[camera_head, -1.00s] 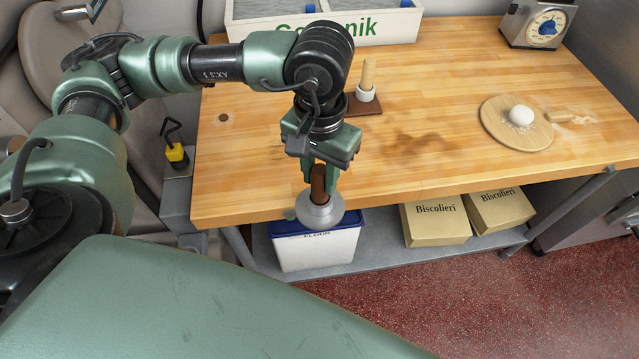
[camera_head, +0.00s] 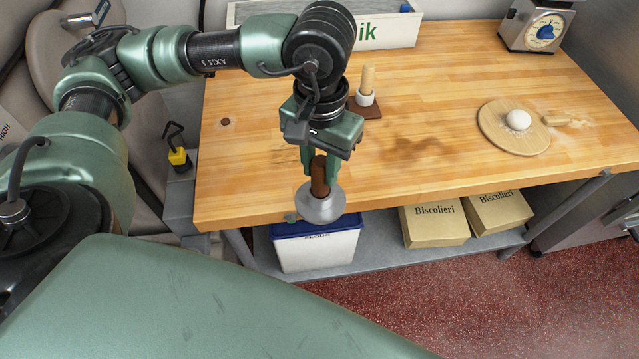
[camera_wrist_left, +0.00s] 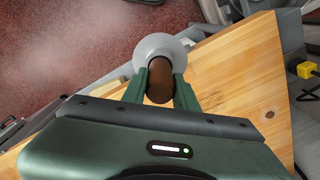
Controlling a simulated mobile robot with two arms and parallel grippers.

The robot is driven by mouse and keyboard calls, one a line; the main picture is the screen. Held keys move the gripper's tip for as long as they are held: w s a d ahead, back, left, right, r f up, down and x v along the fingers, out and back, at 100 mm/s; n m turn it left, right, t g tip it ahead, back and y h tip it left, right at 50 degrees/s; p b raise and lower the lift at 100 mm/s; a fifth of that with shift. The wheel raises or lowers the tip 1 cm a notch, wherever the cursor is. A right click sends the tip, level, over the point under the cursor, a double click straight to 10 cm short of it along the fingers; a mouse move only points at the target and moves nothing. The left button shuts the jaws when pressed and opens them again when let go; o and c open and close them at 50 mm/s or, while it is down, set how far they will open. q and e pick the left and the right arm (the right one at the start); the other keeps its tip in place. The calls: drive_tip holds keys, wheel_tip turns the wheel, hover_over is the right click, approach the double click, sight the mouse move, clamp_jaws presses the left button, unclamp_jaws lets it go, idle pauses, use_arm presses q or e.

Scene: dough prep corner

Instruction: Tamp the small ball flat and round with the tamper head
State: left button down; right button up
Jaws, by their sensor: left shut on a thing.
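My left gripper (camera_head: 318,172) is shut on the brown handle of the tamper (camera_head: 320,208), whose grey round head points down. The tamper hangs at the front edge of the wooden table. In the left wrist view the gripper's fingers (camera_wrist_left: 160,92) sit on both sides of the tamper's handle (camera_wrist_left: 160,80), with the grey head (camera_wrist_left: 158,44) beyond it. The small white dough ball (camera_head: 518,120) lies on a round wooden board (camera_head: 495,137) at the right of the table, far from the tamper. My right gripper is not in view.
A stand with a pale wooden-handled tool (camera_head: 367,85) is behind the gripper. A scale (camera_head: 536,25) stands at the back right and a white box (camera_head: 400,28) at the back. The table between tamper and board is clear.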

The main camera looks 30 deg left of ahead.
use_arm(q)
drive_tip(key=shift+r+p, duration=1.5)
drive_tip(key=shift+r, duration=1.95)
drive_tip(key=shift+r, duration=0.15)
